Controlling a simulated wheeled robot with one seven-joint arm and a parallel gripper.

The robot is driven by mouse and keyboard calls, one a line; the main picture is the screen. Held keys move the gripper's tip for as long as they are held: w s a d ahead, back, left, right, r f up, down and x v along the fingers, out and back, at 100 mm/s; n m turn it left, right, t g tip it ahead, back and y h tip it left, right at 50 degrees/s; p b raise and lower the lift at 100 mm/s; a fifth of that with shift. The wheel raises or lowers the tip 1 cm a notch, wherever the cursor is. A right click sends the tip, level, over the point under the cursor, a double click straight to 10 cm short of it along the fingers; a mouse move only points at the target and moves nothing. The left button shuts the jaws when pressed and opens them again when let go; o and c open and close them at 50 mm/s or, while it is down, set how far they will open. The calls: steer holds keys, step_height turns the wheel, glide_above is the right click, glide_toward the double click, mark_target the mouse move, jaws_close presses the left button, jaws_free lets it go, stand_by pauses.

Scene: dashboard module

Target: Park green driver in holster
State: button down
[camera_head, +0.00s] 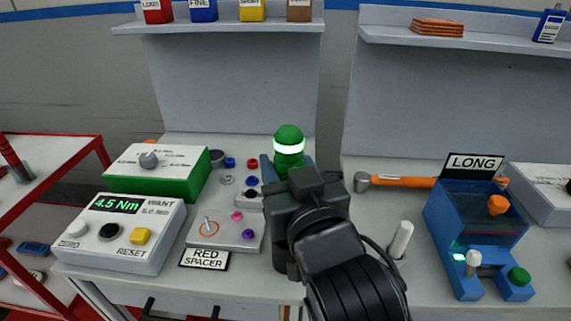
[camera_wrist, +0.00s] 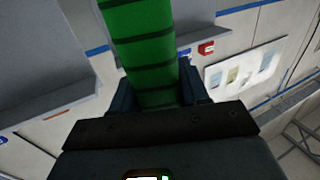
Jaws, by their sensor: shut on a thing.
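The green driver (camera_head: 289,146) stands roughly upright in the head view, with a bright white band around its rounded green top. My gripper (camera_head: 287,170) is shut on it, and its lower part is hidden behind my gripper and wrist. In the wrist view the driver (camera_wrist: 143,45) is a green shaft with dark rings, between the two dark blue fingers of my gripper (camera_wrist: 158,97). I cannot pick out the holster in either view; my arm covers part of the bench.
Left on the bench are a 4.5 Nm display box (camera_head: 118,236), a green-sided dial box (camera_head: 157,172) and a RED SPACER tray (camera_head: 228,233). Right are a white post (camera_head: 401,240), an orange-handled tool (camera_head: 402,182) and a blue LONG fixture (camera_head: 450,235). Shelves (camera_head: 230,27) hang behind.

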steer(key=shift+c, duration=2.4)
jaws_free()
steer(key=shift+f, duration=0.1)
steer(key=shift+s+d, duration=0.1)
steer(key=shift+s, duration=0.1)
steer(key=b+v, duration=0.1)
steer(key=v, duration=0.6)
steer(key=s+d+f+m+g+h, duration=0.1)
steer(key=s+d+f+m+h, duration=0.15)
steer(key=s+d+f, duration=1.1)
steer(key=s+d+h, duration=0.2)
steer(key=s+d, duration=0.1)
steer(key=s, duration=0.6)
steer(key=s+d+m+g+h, duration=0.1)
steer(key=s+d, duration=0.3)
steer(key=s, duration=0.5)
steer(key=shift+d+f+h, duration=0.15)
steer(key=shift+f+h, duration=0.15)
steer(key=shift+h, duration=0.05)
